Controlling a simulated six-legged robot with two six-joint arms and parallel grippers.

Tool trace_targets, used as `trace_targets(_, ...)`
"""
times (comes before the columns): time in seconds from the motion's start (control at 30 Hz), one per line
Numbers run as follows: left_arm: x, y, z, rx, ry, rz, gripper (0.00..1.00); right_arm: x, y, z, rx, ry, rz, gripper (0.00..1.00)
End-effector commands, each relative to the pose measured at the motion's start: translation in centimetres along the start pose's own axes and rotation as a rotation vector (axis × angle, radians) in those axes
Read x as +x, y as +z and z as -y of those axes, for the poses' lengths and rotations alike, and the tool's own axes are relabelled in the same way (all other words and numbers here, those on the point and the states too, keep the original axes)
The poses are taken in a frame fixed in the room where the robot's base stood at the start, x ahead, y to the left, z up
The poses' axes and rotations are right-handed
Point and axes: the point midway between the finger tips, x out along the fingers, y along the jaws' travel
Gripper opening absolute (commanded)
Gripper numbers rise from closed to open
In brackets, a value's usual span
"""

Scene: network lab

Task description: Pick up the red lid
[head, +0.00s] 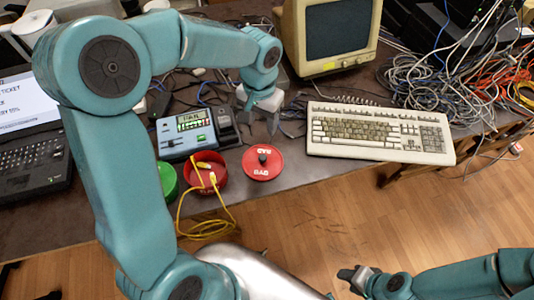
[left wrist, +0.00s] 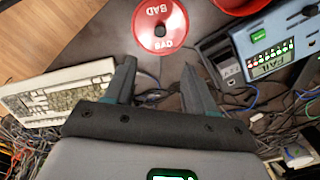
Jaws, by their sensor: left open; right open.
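The red lid (head: 252,164) lies flat on the dark table, a round disc with white "BAD" lettering and a black knob in its middle. It also shows at the top of the left wrist view (left wrist: 176,27). My left gripper (head: 259,123) is open and empty, with its fingers pointing down behind the lid and apart from it. In the left wrist view the lid lies beyond the two spread fingertips (left wrist: 158,66), about midway between them. My right gripper (head: 354,278) is open and empty at the lower right, over the wooden floor, far from the lid.
A red container (head: 219,178) with a yellow cable hanging out stands left of the lid, beside a green container (head: 168,180). A tester (head: 186,136) stands behind them. A beige keyboard (head: 380,133) is to the right, with tangled cables (head: 440,82) behind. The table's front edge is near the lid.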

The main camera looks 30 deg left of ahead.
Motion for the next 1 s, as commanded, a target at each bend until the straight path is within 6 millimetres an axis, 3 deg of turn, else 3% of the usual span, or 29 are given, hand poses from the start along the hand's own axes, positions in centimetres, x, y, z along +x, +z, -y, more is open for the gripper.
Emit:
trace_targets(0.13, 0.9, 0.6, 0.4, -0.006, -0.014, 0.008, 0.55, 0.1, 0.0, 0.0, 0.0, 0.0, 0.0, 0.45)
trace_targets(0.5, 9.1, 1.3, 0.6, -0.005, -0.011, 0.008, 0.55, 0.2, 0.0, -0.1, 0.0, 0.0, 0.0, 0.45)
trace_targets(0.77, 11.3, 1.2, 0.6, -0.005, -0.011, 0.007, 0.55, 0.0, 0.0, 0.0, 0.0, 0.0, 0.0, 0.45)
trace_targets(1.0, 15.1, 1.0, 0.4, -0.005, -0.01, 0.007, 0.55, -0.3, 0.0, 0.1, 0.0, 0.0, 0.0, 0.45)
